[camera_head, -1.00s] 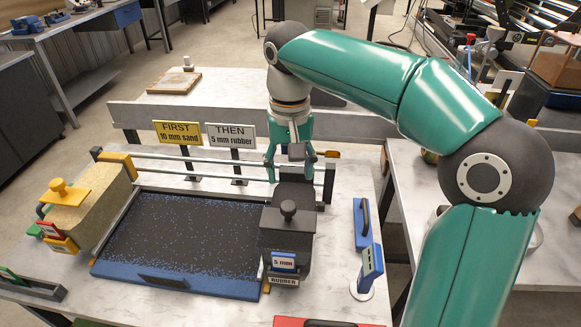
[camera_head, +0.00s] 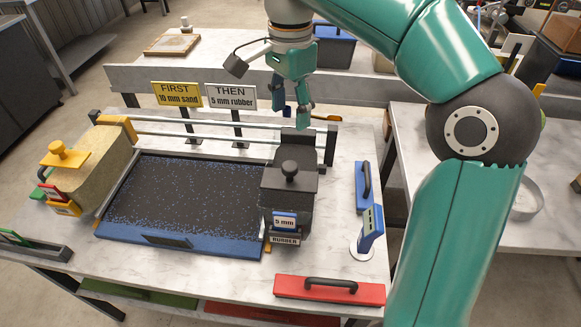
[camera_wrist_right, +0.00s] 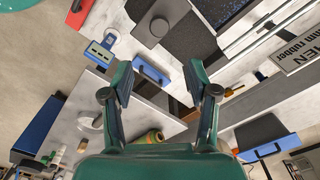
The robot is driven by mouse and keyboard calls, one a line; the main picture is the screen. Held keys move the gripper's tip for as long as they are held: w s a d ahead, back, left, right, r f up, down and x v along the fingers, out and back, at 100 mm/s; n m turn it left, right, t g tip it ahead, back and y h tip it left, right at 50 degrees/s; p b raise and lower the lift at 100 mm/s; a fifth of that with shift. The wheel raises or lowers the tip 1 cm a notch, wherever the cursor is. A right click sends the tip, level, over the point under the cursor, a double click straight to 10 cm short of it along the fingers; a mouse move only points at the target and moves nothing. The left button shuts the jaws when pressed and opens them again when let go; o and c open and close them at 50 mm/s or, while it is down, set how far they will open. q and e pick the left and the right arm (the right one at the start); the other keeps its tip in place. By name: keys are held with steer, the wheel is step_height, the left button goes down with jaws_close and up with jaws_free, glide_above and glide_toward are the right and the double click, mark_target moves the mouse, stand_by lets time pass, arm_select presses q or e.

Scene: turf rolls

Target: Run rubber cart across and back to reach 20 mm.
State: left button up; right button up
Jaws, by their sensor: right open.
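The rubber cart (camera_head: 287,208), a dark box with a round knob and "5 mm" and "RUBBER" labels, stands at the right end of the blue-rimmed tray (camera_head: 208,245). The tray's surface is covered in black granules with blue flecks. The sand-coloured cart (camera_head: 92,163) with a yellow knob is at the tray's left end. My right gripper (camera_head: 295,112) is open and empty, above and behind the rubber cart, apart from it. In the right wrist view the cart's dark top (camera_wrist_right: 187,35) lies beyond the open fingers. My left gripper is not in view.
Signs behind the rails read "FIRST 10 mm sand" (camera_head: 177,94) and "THEN 5 mm rubber" (camera_head: 231,97). A blue gauge-like device (camera_head: 371,228) and a blue-handled block (camera_head: 363,185) stand right of the cart. A red handled block (camera_head: 329,290) lies at the front edge.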

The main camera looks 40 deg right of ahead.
mark_target(291, 165)
step_height(291, 165, down, 15)
steer(key=shift+f+b, duration=0.15)
steer(key=shift+b, duration=1.05)
jaws_close()
